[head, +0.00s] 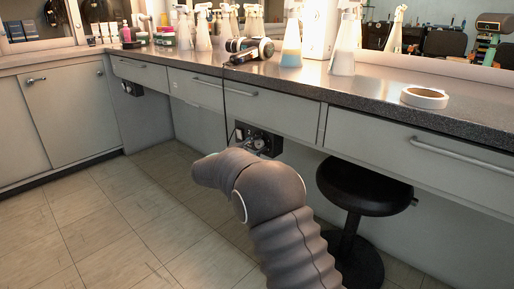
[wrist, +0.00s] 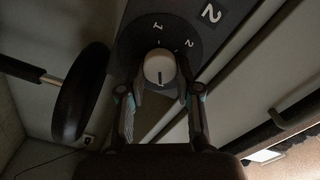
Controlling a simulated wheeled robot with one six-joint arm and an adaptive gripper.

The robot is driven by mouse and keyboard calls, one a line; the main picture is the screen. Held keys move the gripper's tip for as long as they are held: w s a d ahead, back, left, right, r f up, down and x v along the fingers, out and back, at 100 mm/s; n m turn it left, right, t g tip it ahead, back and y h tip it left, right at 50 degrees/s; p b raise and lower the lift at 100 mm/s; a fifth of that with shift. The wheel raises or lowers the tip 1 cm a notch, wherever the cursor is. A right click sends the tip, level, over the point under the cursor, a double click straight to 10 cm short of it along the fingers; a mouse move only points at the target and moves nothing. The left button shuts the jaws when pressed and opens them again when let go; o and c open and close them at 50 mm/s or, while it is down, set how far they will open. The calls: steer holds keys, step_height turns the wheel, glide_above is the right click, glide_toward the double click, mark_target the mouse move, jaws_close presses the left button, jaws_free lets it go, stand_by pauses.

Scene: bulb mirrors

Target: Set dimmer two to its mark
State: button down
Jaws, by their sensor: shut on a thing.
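Dimmer two's pale round knob (wrist: 159,66) shows in the wrist view, on a dark dial (wrist: 133,48) with white figures 1 and 2. A dark line on the knob points toward the bottom of the picture. My gripper (wrist: 160,92) has a finger on each side of the knob and is shut on it. In the head view the dimmer panel (head: 272,139) is under the counter, and my arm partly hides it and the knob. I cannot make out the mark.
A black round stool (head: 365,187) stands right of my arm, under the counter (head: 390,88); it also shows in the wrist view (wrist: 82,92). Spray bottles and a tape roll (head: 424,97) are on the counter. A cord (head: 225,100) hangs near the panel. Floor at left is clear.

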stand_by(0.3)
steer(key=c, duration=0.8)
jaws_free()
steer(key=v, duration=1.2)
steer(key=shift+a, duration=0.1)
